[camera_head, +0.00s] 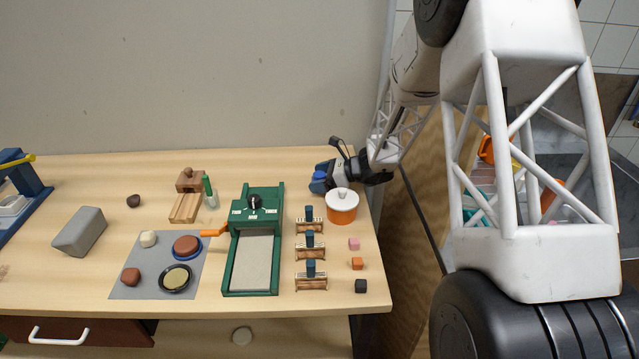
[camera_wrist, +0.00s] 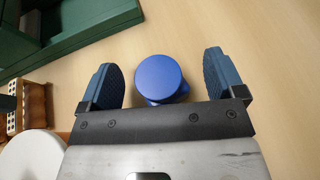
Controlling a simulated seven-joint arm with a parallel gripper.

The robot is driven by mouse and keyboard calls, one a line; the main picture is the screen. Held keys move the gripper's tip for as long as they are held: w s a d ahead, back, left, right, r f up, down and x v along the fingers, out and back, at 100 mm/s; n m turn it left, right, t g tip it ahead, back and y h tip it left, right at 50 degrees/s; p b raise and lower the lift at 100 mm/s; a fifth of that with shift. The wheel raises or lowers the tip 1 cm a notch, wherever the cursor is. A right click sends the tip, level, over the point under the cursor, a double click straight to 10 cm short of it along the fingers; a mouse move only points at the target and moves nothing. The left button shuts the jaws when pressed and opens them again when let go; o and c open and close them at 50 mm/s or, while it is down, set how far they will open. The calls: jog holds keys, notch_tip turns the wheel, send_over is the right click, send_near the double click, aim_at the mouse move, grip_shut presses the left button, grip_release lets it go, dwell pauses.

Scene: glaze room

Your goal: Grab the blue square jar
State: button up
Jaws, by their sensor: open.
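The blue jar (camera_wrist: 161,78) shows in the wrist view with its round blue lid toward the camera. It sits between the two fingers of my open gripper (camera_wrist: 165,80), with a gap on each side. The lid hides most of its body, so I cannot tell its square shape. In the head view, the blue jar (camera_head: 319,175) is a small blue patch at the back right of the table, largely hidden by my gripper (camera_head: 318,182).
An orange pot with a white lid (camera_head: 342,207) stands close in front of my gripper. A green press (camera_head: 254,240) is to the left. The table's right edge is near.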

aim_at(319, 174)
jog(key=c, duration=1.1)
jog(key=shift+r, duration=0.15)
jog(key=shift+r, duration=4.9)
jog(key=shift+c, duration=0.2)
